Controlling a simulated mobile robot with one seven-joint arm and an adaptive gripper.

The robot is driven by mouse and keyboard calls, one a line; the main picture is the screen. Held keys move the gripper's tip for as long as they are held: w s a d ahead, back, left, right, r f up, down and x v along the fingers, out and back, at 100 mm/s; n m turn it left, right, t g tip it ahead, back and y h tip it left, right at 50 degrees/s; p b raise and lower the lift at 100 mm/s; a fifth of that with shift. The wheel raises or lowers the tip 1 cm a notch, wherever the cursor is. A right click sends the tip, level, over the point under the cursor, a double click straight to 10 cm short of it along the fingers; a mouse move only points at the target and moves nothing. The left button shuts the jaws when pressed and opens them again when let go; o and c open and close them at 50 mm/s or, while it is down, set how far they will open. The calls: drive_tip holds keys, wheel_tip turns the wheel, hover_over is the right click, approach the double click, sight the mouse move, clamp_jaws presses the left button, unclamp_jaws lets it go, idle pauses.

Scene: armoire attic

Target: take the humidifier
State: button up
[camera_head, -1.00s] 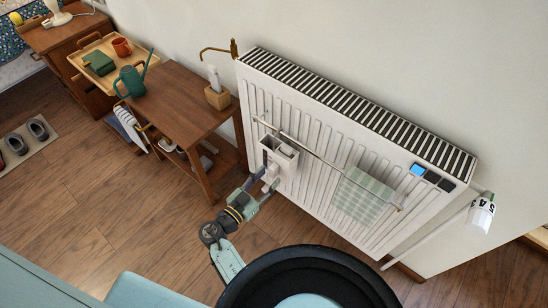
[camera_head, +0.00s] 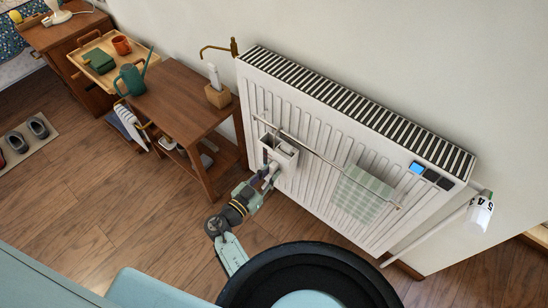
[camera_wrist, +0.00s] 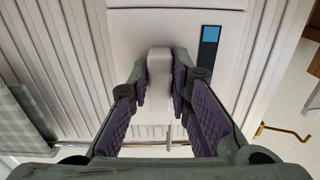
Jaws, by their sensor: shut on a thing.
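The humidifier (camera_head: 284,157) is a small white box hanging on the front of the white radiator, near its left end and by the rail. In the wrist view its pale front (camera_wrist: 187,48) fills the upper middle, with a dark-and-blue strip at the right. A white upright grip piece (camera_wrist: 158,64) sticks out from it. My gripper (camera_head: 268,177) is at the front of the humidifier. In the wrist view my gripper (camera_wrist: 160,88) has its purple-padded fingers on both sides of the grip piece, shut on it. The fingertips partly hide its sides.
The radiator (camera_head: 330,130) stands against the wall. A checked cloth (camera_head: 362,195) hangs on its rail (camera_head: 330,162), right of the humidifier. The wooden floor (camera_head: 110,205) at lower left is open.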

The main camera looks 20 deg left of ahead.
clamp_jaws()
drive_tip(key=shift+r, duration=0.2)
drive_tip(key=shift+r+p, duration=0.7)
drive_tip(key=shift+r, duration=1.25)
drive_tip(key=b, duration=0.2)
approach(276, 161)
drive_tip(key=shift+v, duration=1.1)
drive_tip(key=shift+a+r, duration=0.1)
